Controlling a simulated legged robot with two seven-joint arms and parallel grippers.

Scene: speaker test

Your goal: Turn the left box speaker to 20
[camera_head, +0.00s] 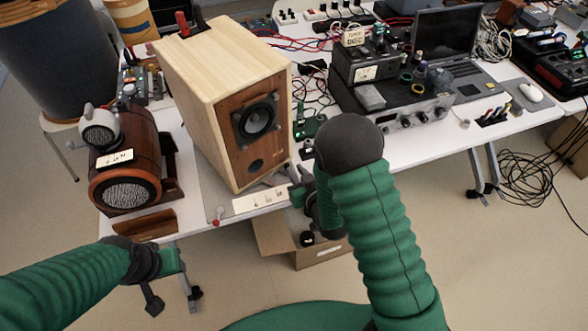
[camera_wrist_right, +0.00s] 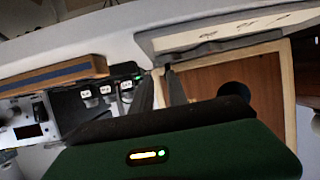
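A pale wooden box speaker (camera_head: 205,85) with a brown front and two round openings stands on the table's left part. A white strip (camera_head: 262,200) with small dark marks lies below its front; marks for 20 cannot be read. In the right wrist view the speaker's brown front (camera_wrist_right: 215,78) shows, with the pale strip (camera_wrist_right: 225,32) above it. My right gripper (camera_head: 303,190) is beside the lower right corner of the speaker. My left gripper (camera_head: 155,285) hangs low before the table, fingers unclear.
A dark brown round speaker (camera_head: 132,165) stands left of the box speaker. An amplifier stack (camera_head: 390,95), a laptop (camera_head: 447,45) and loose cables fill the right of the table. An open cardboard box (camera_head: 318,252) sits on the floor below the table's front edge.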

